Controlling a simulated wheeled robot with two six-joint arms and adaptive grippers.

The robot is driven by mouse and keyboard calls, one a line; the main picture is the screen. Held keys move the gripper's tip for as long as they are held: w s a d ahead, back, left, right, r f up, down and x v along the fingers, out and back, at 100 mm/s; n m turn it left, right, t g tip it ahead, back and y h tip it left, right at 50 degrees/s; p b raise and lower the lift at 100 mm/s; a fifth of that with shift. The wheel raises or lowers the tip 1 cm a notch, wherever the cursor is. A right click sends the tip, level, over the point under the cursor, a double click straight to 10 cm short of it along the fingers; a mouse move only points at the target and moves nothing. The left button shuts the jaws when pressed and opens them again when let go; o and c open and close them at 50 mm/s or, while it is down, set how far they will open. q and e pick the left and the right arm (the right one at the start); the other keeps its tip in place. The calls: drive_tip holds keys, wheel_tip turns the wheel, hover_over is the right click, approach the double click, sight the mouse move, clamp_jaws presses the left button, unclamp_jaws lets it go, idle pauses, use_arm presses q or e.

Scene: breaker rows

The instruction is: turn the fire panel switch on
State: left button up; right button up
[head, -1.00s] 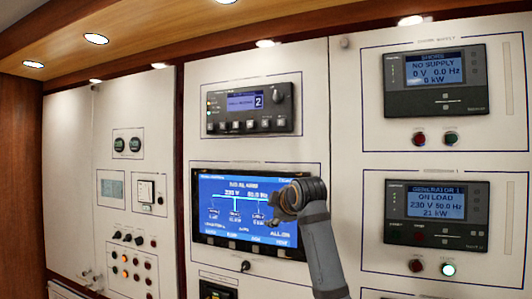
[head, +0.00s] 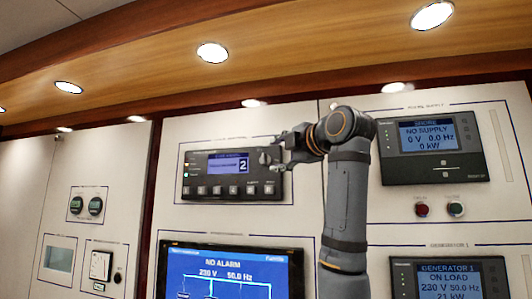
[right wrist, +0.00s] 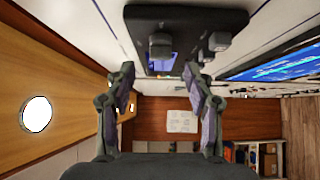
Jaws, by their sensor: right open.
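The dark control unit (head: 232,176) with a small blue display showing "2" is on the white wall panel. I cannot read a label that names it as the fire panel. Its rotary switch (head: 267,158) is at its upper right end and is partly covered by my right gripper (head: 276,152). In the right wrist view the unit (right wrist: 187,14) is at the top, with the knob (right wrist: 160,46) standing out from it. My right gripper (right wrist: 159,74) is open and empty there, its fingertips on either side of the knob's line. Contact cannot be told. The left gripper is not in view.
A large blue screen (head: 225,263) reading "NO ALARM" is below the unit. The shore supply controller (head: 432,148) and red and green buttons (head: 438,210) are to the right. A wooden ceiling edge (head: 330,60) with lamps runs above.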

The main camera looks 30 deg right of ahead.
sight(265, 159)
drive_tip(key=w, duration=0.1)
drive_tip(key=w+p, duration=0.1)
drive_tip(key=w, duration=0.1)
drive_tip(key=w+p, duration=0.1)
drive_tip(key=w, duration=0.1)
drive_tip(key=shift+w+d, duration=0.2)
drive_tip(key=shift+d, duration=0.15)
drive_tip(key=shift+w, duration=0.45)
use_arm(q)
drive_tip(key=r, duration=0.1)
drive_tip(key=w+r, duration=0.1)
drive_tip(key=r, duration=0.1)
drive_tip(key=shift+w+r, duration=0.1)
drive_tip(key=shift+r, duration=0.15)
use_arm(e)
drive_tip(key=shift+s+a, duration=0.1)
